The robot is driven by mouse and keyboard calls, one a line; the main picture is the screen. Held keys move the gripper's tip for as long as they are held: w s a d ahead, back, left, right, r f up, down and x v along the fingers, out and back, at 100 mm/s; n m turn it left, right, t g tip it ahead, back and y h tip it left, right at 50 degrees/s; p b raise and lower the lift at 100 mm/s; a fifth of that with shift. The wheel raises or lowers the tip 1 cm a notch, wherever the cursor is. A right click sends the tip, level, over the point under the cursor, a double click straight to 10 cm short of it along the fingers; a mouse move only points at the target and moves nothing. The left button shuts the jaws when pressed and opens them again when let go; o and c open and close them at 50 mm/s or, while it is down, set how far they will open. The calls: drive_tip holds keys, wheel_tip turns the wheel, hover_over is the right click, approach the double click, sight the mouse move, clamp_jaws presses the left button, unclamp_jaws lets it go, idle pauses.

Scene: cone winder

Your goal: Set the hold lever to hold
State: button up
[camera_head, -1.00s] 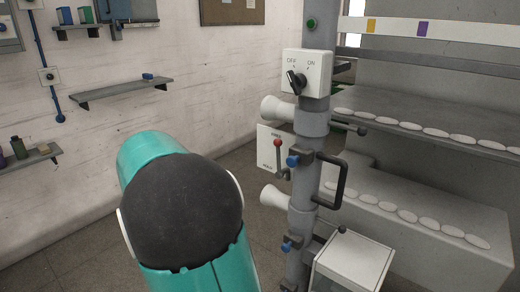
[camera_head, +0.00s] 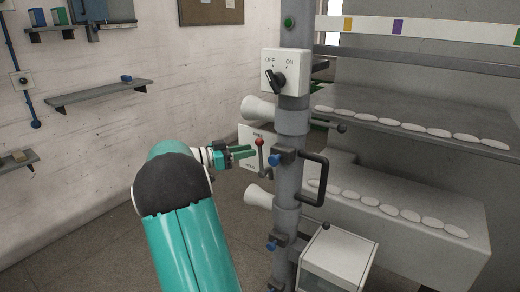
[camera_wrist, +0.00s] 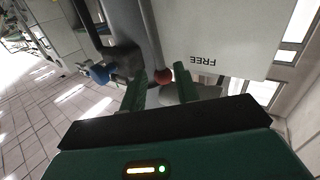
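The hold lever has a red ball knob (camera_head: 259,142) on a short stem and stands upright, knob toward the FREE end of its white plate (camera_head: 248,133). HOLD is at the plate's lower end. My gripper (camera_head: 254,152) reaches in from the left, its green fingers close to the lever. The stem is mostly hidden there, and I cannot tell whether a finger touches the knob.
The grey post (camera_head: 290,190) carries an OFF/ON switch box (camera_head: 285,75) above the lever, a blue knob (camera_head: 274,160) and a black handle (camera_head: 322,180) beside it. White cones (camera_head: 257,196) stick out to the left. Floor left of the post is clear.

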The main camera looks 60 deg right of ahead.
sight(260, 147)
drive_tip(key=x, duration=0.5)
drive_tip(key=shift+s, duration=0.1)
drive_tip(key=shift+c, duration=0.2)
drive_tip(key=shift+d, duration=0.1)
clamp_jaws()
